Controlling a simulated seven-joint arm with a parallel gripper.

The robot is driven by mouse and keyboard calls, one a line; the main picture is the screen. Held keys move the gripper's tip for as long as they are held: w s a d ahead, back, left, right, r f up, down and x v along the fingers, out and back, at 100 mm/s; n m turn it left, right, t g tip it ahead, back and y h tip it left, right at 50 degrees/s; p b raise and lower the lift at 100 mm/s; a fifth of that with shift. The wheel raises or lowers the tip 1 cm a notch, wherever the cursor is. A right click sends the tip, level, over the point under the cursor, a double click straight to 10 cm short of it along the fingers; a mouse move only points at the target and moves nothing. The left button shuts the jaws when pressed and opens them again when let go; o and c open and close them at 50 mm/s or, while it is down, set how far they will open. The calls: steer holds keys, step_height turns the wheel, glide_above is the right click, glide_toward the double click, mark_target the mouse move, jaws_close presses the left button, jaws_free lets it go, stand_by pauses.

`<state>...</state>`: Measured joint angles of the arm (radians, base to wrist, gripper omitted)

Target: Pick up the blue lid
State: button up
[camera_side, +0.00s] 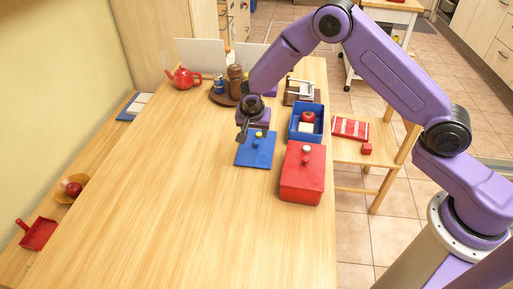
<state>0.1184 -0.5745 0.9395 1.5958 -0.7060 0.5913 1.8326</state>
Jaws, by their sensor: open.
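The blue lid (256,152) is a flat square panel with a small yellow knob (259,135). It lies on the wooden table, left of the blue box (293,125). My gripper (250,136) is open and points down over the far part of the lid, close to the knob. I cannot tell whether a finger touches the knob. The blue box is uncovered and holds a red apple (308,117) and a pale block (305,128).
A red box (301,185) with its knobbed lid on stands right of the blue lid. A brown round tray (222,98) with a pepper mill and jars, and a red teapot (183,78), stand at the back. The table's left and front are clear.

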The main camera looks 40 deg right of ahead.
mark_target(256, 142)
steer(key=x, duration=0.4)
steer(key=shift+f, duration=0.2)
steer(key=shift+w+x, duration=0.25)
steer(key=shift+x, duration=1.1)
steer(key=shift+w+x, duration=0.2)
steer(key=shift+x, duration=1.15)
steer(key=shift+d+r, duration=0.15)
steer(key=shift+r, duration=0.05)
jaws_close()
